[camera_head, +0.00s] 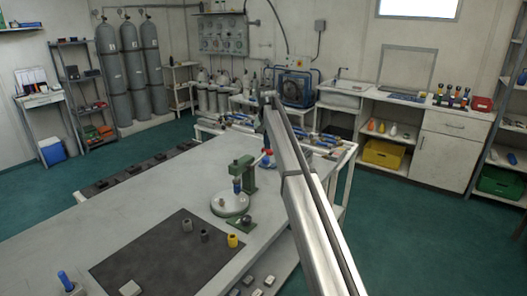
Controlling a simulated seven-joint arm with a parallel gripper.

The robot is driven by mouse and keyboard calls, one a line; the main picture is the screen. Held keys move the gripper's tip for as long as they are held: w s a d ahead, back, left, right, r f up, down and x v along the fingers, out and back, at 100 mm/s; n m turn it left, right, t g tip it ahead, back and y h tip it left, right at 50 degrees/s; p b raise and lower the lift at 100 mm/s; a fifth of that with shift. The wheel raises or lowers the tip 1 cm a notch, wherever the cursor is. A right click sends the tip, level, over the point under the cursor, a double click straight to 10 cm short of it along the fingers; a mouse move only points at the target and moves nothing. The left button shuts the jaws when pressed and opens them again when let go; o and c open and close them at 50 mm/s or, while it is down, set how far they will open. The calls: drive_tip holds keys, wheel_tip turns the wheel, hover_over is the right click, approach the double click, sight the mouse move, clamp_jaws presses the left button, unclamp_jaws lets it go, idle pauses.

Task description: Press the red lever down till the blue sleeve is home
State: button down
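A green press (247,175) stands near the far right edge of the grey bench. A small blue sleeve (237,187) sits upright below its head, above a round pale metal plate (229,204). A small red part (268,152), perhaps the lever's knob, shows just right of the press head, beside my arm. The rest of the lever is hidden or too small to make out. My long metal arm crosses the view from the bottom right up past the press. My gripper cannot be made out. How far down the sleeve sits cannot be told.
A dark mat (165,250) covers the near part of the bench. A yellow cup (233,240), dark cups (187,225) and a dark knob (246,219) stand on or by it. A blue-handled tool (65,280) stands at the lower left. The bench left of the press is clear.

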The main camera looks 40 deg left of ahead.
sight(267, 153)
drive_tip(key=shift+w+f, duration=0.1)
drive_tip(key=shift+f, duration=0.9)
idle(0.7)
drive_tip(key=shift+s+f, duration=0.2)
drive_tip(key=shift+f, duration=1.75)
idle(0.9)
drive_tip(key=shift+r, duration=6.1)
drive_tip(key=shift+d+f, duration=0.1)
